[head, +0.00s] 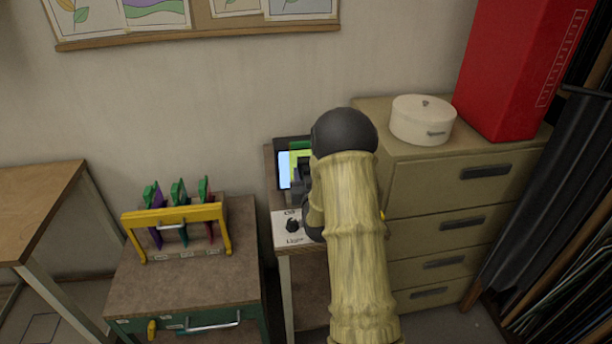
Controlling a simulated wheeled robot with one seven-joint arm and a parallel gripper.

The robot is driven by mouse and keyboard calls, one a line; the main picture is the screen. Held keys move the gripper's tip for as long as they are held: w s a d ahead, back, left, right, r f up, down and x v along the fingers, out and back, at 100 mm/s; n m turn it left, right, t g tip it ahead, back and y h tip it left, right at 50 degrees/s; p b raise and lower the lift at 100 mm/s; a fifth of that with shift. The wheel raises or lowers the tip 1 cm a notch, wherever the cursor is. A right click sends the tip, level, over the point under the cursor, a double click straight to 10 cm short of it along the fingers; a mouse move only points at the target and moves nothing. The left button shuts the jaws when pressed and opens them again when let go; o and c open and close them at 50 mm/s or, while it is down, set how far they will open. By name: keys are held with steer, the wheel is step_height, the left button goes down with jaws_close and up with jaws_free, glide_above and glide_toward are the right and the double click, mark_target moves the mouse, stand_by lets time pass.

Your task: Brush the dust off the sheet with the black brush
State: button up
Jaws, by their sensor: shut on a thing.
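The sheet (284,170) shows in part on the lit stand in the middle, with light blue and yellow-green areas and a dark surround. My arm, in a pale yellow sleeve with a dark round joint, covers its right side. My gripper (303,182) is a dark grey shape at the sheet, mostly hidden behind my arm. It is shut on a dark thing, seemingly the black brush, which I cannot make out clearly. Whether bristles touch the sheet, and any dust on it, I cannot tell.
A panel with a black knob (293,226) lies in front of the sheet. A yellow rack (225,213) with several coloured pieces stands on a cabinet at left. A drawer cabinet (430,185) at right bears a white round box (421,122) and a red box (515,70).

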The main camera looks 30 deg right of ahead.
steer(key=shift+d, duration=0.15)
steer(key=shift+s+d+b, duration=0.3)
steer(key=shift+d+b, duration=0.05)
steer(key=shift+d, duration=0.5)
steer(key=shift+s+d+b, duration=0.3)
steer(key=shift+d, duration=0.5)
steer(key=shift+s+d+b, duration=0.2)
steer(key=shift+d+b, duration=0.1)
steer(key=shift+d, duration=0.65)
steer(key=shift+s+d+b, duration=0.2)
steer(key=shift+d+b, duration=0.1)
steer(key=shift+d, duration=0.65)
steer(key=shift+d, duration=0.1)
steer(key=d, duration=0.1)
steer(key=s+d+b, duration=0.1)
steer(key=d, duration=0.1)
steer(key=shift+s+d, duration=0.1)
steer(key=shift+d, duration=0.05)
steer(key=shift+r+b, duration=0.1)
steer(key=shift+b, duration=0.2)
